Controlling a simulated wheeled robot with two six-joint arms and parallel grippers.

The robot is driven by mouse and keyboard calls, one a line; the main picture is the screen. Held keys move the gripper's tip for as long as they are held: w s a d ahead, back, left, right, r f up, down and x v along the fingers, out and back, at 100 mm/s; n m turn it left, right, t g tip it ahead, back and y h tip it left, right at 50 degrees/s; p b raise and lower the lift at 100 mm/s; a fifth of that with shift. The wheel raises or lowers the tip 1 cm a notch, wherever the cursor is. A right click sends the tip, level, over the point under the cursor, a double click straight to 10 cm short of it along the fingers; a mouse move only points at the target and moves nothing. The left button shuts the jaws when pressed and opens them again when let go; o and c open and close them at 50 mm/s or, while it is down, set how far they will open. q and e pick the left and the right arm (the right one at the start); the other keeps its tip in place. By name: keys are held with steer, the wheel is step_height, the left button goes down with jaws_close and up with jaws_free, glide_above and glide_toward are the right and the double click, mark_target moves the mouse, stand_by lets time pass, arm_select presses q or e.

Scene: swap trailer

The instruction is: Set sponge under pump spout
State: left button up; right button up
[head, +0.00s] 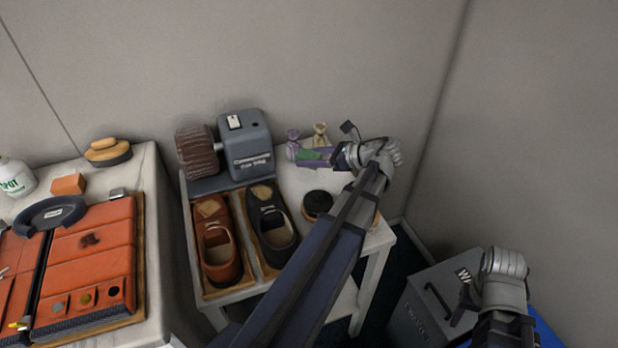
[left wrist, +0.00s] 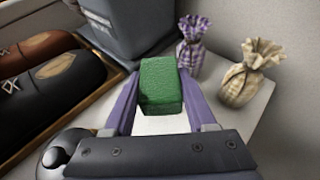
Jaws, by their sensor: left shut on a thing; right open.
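My left gripper (head: 318,157) is shut on a green block-shaped sponge (left wrist: 161,84), held between its two fingers over the white stand; the sponge also shows in the head view (head: 307,155). An orange block (head: 68,184), which also looks like a sponge, lies on the left table. A white bottle marked "SPOT" (head: 14,178) stands at that table's left edge, partly cut off; I cannot make out a spout on it. My right gripper (head: 463,312) is low at the right, over the grey bin, open and empty as far as I can see; its fingers are hard to make out.
A grey machine with a brown brush roller (head: 244,145) stands behind two shoes (head: 216,245) in a tray. A purple pouch (left wrist: 194,45) and a beige pouch (left wrist: 252,72) stand beyond the sponge. A round black item (head: 317,204) sits beside the shoes. An orange leather case (head: 85,262) fills the left table's front.

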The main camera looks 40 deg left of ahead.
mark_target(310, 175)
arm_select(q)
steer(key=shift+f+b, duration=1.9)
steer(key=shift+f, duration=0.2)
steer(key=shift+r, duration=0.15)
steer(key=o, duration=1.3)
steer(key=shift+r, duration=0.15)
steer(key=p+v, duration=0.4)
steer(key=v, duration=0.7)
steer(key=shift+d+p, duration=0.15)
steer(key=shift+p, duration=0.2)
steer(key=shift+w+d, duration=0.1)
steer(key=shift+d, duration=0.25)
